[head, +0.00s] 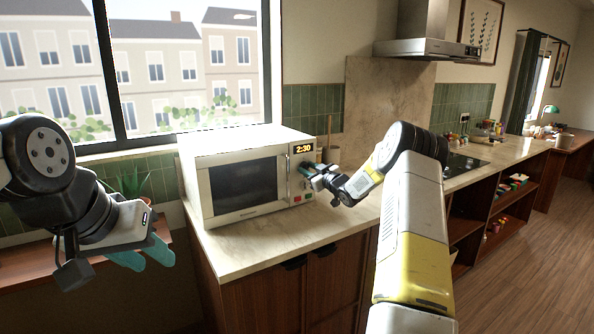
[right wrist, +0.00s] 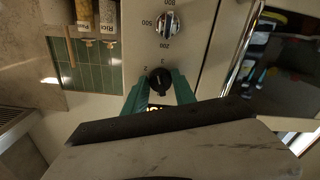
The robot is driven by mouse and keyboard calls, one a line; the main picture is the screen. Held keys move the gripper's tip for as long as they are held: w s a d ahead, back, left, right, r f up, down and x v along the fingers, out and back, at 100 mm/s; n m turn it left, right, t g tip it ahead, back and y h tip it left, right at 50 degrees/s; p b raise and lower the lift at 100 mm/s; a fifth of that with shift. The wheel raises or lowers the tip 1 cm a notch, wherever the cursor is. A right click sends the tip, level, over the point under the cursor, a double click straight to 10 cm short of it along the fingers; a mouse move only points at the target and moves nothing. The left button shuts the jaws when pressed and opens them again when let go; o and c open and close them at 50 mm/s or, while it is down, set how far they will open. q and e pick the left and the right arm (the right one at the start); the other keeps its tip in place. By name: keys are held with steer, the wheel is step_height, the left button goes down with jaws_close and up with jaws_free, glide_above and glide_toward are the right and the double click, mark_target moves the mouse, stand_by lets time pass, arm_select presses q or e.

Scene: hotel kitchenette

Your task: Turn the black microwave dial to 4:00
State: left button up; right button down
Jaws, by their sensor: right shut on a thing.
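The white microwave (head: 245,180) stands on the counter with its door closed, and its display (head: 303,148) reads 2:30 in orange digits. The black dial (right wrist: 159,79) sits between the teal fingers of my right gripper (right wrist: 160,83), which is shut on it; one finger is on each side. In the head view my right gripper (head: 308,171) reaches the control panel and hides the dial. Above the dial in the wrist view is a silver knob (right wrist: 168,25) with numbers around it. My left gripper (head: 148,257) is open and empty, left of the counter.
The counter (head: 270,235) is clear in front of the microwave. A utensil holder (head: 329,154) stands behind its right side. A potted plant (head: 133,185) is to its left. Red and green buttons (head: 297,198) sit low on the panel. Labelled jars (right wrist: 107,15) show in the wrist view.

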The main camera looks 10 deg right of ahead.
steer(key=m, duration=0.4)
steer(key=shift+f+m, duration=0.1)
steer(key=shift+m, duration=0.3)
steer(key=m, duration=0.3)
steer(key=shift+s+m, duration=0.1)
steer(key=shift+m, duration=0.3)
steer(key=m, duration=0.4)
steer(key=shift+a+m, duration=0.15)
steer(key=shift+m, duration=1.45)
steer(key=c, duration=1)
jaws_free()
steer(key=shift+c, duration=0.2)
steer(key=v, duration=0.7)
steer(key=shift+s, duration=0.4)
